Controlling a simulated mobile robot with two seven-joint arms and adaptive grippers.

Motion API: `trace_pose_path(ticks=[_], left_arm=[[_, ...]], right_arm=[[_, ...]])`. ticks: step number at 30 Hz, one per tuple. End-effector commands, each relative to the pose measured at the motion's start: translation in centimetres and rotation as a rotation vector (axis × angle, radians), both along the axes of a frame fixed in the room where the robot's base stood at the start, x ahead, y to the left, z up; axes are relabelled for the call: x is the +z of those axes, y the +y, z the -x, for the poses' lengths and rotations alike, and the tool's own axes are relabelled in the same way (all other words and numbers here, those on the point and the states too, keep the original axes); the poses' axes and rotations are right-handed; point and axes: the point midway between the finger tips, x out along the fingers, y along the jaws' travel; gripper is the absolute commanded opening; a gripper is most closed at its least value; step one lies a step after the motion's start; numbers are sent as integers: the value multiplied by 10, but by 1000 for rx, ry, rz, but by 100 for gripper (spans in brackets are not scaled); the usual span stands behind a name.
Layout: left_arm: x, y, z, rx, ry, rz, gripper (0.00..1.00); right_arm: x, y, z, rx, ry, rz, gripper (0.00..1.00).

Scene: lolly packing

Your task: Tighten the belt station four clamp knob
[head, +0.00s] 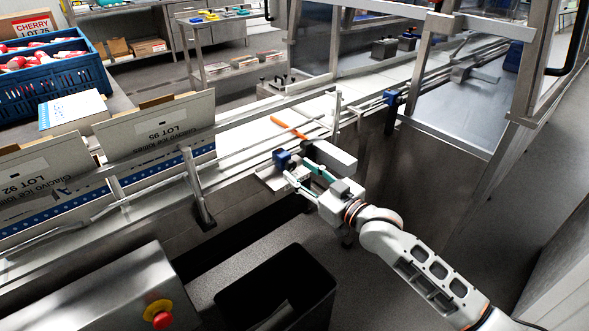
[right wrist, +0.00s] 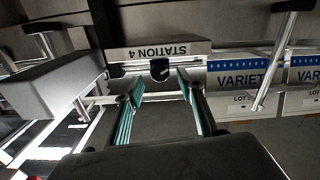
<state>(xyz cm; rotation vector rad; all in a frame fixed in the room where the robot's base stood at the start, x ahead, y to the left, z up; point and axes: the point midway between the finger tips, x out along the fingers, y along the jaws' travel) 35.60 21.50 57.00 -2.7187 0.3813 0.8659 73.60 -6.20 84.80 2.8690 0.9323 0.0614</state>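The blue clamp knob (head: 283,159) sits on the near side of the belt rail. In the right wrist view the dark blue knob (right wrist: 160,69) shows in front of a plate lettered "STATION 4" (right wrist: 190,50), upside down. My right gripper (head: 297,169) is open at the knob, with teal pads on its fingers. In the right wrist view the gripper (right wrist: 160,82) has one finger to each side of the knob, with gaps visible. The knob appears at or just beyond the fingertips; the exact depth is unclear. My left gripper is out of view.
A grey block (head: 331,157) stands right beside my right gripper. Lot boxes (head: 150,130) line the belt at left. A second blue knob (head: 390,98) is farther along the rail. An orange stick-like thing (head: 289,128) lies by the belt. A dark bin (head: 275,290) stands below.

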Motion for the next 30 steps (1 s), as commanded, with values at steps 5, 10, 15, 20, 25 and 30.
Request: trace_pose_path(ticks=[5, 10, 15, 20, 25, 30], left_arm=[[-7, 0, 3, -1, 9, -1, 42], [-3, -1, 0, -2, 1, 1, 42], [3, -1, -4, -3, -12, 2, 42], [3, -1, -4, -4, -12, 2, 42], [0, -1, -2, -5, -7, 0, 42], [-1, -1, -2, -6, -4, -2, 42]], right_arm=[[-3, 12, -17, 0, 3, 0, 38], [-1, 17, -23, 0, 1, 1, 38], [0, 17, -24, 0, 0, 0, 38], [0, 17, -23, 0, 1, 1, 12], [-1, 17, -23, 0, 1, 1, 0], [0, 17, -23, 0, 10, -12, 0]])
